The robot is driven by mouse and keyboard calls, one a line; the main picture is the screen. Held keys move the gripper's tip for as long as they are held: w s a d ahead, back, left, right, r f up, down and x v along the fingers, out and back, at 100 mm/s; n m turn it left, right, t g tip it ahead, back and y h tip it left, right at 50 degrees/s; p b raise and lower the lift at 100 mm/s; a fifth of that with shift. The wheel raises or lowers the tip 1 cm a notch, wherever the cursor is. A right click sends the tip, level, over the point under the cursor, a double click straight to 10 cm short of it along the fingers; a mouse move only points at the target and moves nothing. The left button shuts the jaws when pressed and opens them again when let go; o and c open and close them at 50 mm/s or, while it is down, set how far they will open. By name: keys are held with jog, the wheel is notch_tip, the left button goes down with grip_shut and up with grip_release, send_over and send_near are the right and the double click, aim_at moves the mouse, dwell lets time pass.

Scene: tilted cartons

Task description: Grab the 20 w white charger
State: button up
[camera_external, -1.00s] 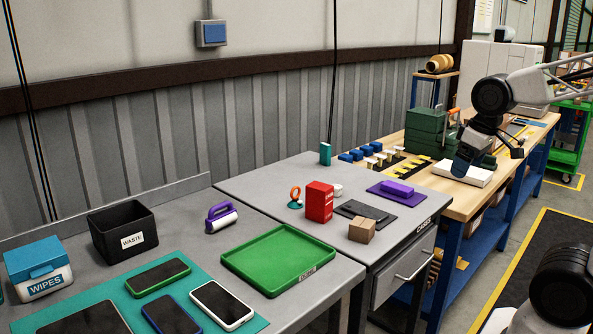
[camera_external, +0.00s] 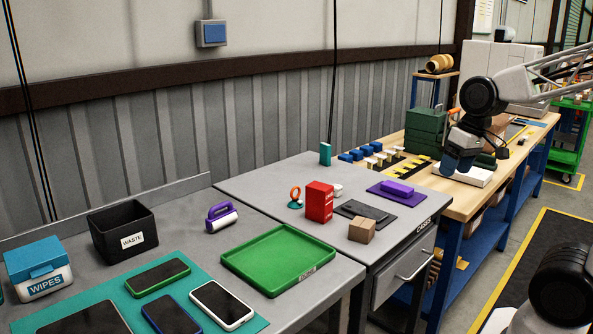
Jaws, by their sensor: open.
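A row of small white cartons (camera_external: 380,158) stands beside a row of small blue cartons (camera_external: 357,154) on the wooden bench. They are too small here to read any label, so I cannot tell which is the 20 W white charger. My gripper (camera_external: 456,170) is open, with blue-grey fingers pointing down. It is to the right of the cartons, over or in front of a flat white box (camera_external: 476,177). No carton shows between its fingers.
Yellow-and-black marked strips (camera_external: 407,165) lie right of the cartons. Green cases (camera_external: 425,131) stand behind.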

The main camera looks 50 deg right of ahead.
jog(key=w+a+f+m+y, duration=0.35)
jog(key=w+m, duration=0.25)
jog(key=w, duration=0.3)
jog(key=m+t, duration=1)
jog(key=m, duration=1.3)
send_near(337, 185)
jog(key=shift+y+x, duration=0.25)
jog(key=shift+x, duration=0.5)
jog(key=shift+f, duration=0.15)
jog(key=shift+x, duration=1.25)
jog(key=shift+x, duration=2.6)
